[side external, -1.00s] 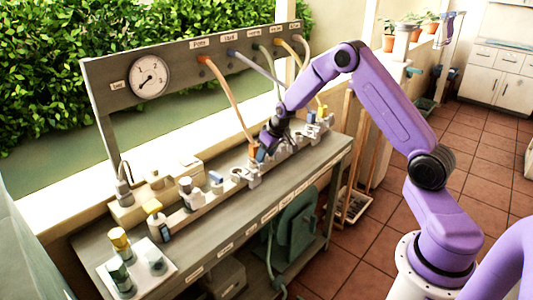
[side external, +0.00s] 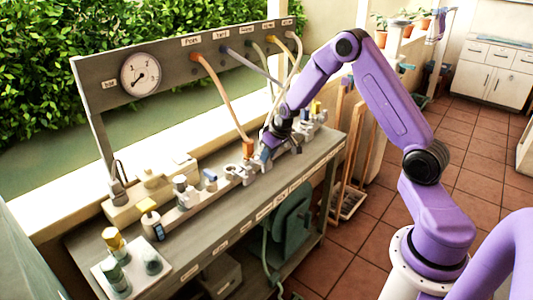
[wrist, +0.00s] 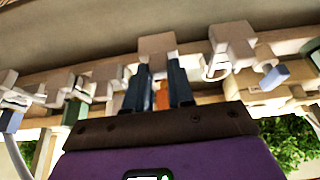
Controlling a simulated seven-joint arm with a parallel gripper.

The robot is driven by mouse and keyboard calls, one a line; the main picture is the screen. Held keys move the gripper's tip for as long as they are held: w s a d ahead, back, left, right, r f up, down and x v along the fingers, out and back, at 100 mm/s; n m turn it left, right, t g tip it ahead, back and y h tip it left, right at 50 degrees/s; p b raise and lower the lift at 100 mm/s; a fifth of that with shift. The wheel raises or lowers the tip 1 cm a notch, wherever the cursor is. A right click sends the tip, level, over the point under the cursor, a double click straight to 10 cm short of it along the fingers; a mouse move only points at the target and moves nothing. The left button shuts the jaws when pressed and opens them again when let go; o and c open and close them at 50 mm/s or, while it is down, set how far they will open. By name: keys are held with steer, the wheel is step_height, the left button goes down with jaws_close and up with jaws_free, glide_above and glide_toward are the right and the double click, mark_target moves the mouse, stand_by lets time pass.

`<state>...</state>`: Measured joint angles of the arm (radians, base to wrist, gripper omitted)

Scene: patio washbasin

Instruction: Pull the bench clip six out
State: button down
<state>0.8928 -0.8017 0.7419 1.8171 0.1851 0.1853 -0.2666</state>
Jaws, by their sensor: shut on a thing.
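My gripper (side external: 268,154) is down at the row of grey-white clips along the bench rail, in the middle of the side view. In the wrist view its two dark blue fingers (wrist: 158,72) are shut on a pale clip block (wrist: 157,46). An orange piece (wrist: 162,96) shows between the fingers. In the side view an orange hose end (side external: 248,148) stands upright just left of my gripper. Which number the held clip bears cannot be read, and the fingers hide much of it.
Other clips (side external: 232,173) stand close on both sides along the rail. Several hoses hang from the back panel (side external: 110,88) with its gauge (side external: 141,75), close to my arm. A pale tray (side external: 128,274) with small bottles sits at the bench's near left end.

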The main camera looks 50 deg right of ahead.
steer(key=shift+s, duration=0.25)
steer(key=c, duration=1)
jaws_free()
steer(key=shift+o, duration=0.2)
steer(key=v, duration=1.7)
steer(key=shift+r, duration=0.25)
steer(key=s+a+n+g+y, duration=0.1)
steer(key=s+a+n+g, duration=0.35)
steer(key=s+a, duration=1.15)
steer(key=s+a+f+n, duration=0.1)
steer(key=s+a+n, duration=0.2)
steer(key=s+n, duration=0.5)
steer(key=s, duration=0.7)
steer(key=shift+a+f+h, duration=0.15)
steer(key=shift+f+h, duration=0.05)
steer(key=shift+h, duration=0.1)
